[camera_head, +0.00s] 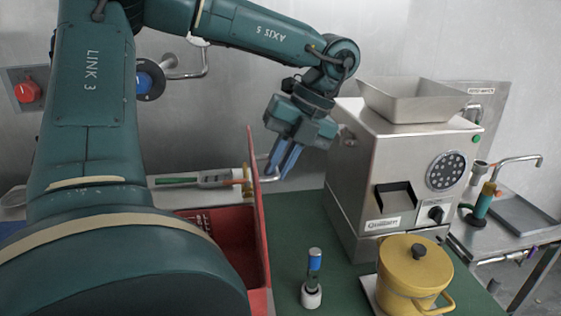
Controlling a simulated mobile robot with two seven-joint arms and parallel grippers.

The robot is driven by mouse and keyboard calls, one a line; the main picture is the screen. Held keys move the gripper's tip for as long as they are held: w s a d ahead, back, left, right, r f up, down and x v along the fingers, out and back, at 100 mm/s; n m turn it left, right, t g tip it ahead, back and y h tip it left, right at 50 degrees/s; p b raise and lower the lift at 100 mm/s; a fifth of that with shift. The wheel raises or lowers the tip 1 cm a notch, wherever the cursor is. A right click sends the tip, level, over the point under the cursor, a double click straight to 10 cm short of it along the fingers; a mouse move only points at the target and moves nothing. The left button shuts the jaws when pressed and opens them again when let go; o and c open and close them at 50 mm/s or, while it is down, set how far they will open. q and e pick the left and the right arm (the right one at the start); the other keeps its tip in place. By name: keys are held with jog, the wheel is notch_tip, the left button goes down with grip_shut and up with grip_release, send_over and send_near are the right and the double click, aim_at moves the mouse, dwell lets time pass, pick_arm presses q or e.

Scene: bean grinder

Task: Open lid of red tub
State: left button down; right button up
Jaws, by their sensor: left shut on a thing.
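The red tub (225,228) stands at the left of the green worktop, partly hidden behind my left arm. Its red lid (258,215) stands up on edge, nearly vertical, at the tub's right side, and the red inside of the tub shows. My left gripper (282,164) is just right of the lid's upper part, with blue fingers pointing down. It is shut on the lid's metal handle (271,175); the fingertips and handle overlap in the picture. My right gripper is not in view.
A steel grinder (395,175) with a hopper (413,100) stands right of the gripper. In front are a yellow pot (408,270) and a small blue-topped tool (313,280) in a white holder. A steel sink (515,212) is at far right. Green worktop between lid and grinder is clear.

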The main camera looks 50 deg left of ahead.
pick_arm(q)
jog(key=shift+s+f, duration=0.2)
jog(key=shift+f, duration=0.15)
jog(key=c, duration=1.5)
grip_release()
jog(key=shift+w+a+r, duration=0.1)
jog(key=shift+w, duration=0.05)
jog(key=shift+r, duration=0.1)
jog(key=v, duration=1.3)
jog(key=shift+w, duration=0.15)
